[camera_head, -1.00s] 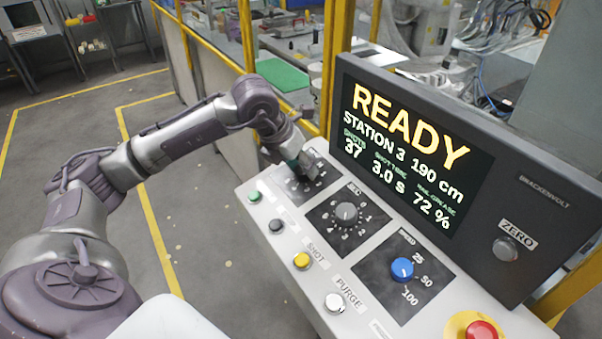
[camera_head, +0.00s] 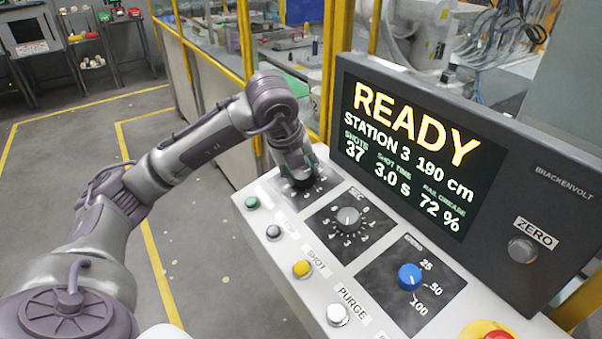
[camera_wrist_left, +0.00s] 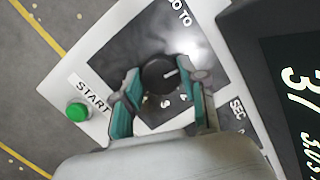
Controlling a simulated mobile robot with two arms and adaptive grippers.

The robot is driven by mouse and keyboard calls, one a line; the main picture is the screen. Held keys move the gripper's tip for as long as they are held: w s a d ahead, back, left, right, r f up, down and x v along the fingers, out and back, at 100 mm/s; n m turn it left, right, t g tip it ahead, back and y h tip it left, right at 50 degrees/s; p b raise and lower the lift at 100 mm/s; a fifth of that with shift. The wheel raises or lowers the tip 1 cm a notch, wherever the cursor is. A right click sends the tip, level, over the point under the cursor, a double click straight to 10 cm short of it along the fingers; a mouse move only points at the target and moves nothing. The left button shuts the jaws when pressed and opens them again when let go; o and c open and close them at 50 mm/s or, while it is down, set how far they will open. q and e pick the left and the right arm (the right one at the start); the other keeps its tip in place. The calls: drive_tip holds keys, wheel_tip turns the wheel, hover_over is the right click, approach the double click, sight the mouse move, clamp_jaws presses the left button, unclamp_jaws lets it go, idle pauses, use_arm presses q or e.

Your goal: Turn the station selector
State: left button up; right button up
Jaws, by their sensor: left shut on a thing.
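The station selector is a black round knob (camera_wrist_left: 160,74) with a white pointer line, on a dark dial plate (camera_wrist_left: 120,40) in the left wrist view. My left gripper (camera_wrist_left: 162,88) has its teal-padded fingers on both sides of the knob and is shut on it. In the head view the left gripper (camera_head: 299,176) is down over the far-left dial and hides the knob. The display (camera_head: 412,150) reads READY, STATION 3, 190 cm. My right gripper is in neither view.
Yellow posts stand behind.

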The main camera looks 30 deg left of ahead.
use_arm(q)
drive_tip(key=shift+w+r+n, duration=0.1)
drive_tip(key=shift+n, duration=0.7)
drive_tip(key=o, duration=1.1)
drive_tip(key=shift+o, duration=0.2)
drive_tip(key=v, duration=1.2)
drive_tip(key=shift+d, duration=0.2)
drive_tip(key=shift+w, duration=0.1)
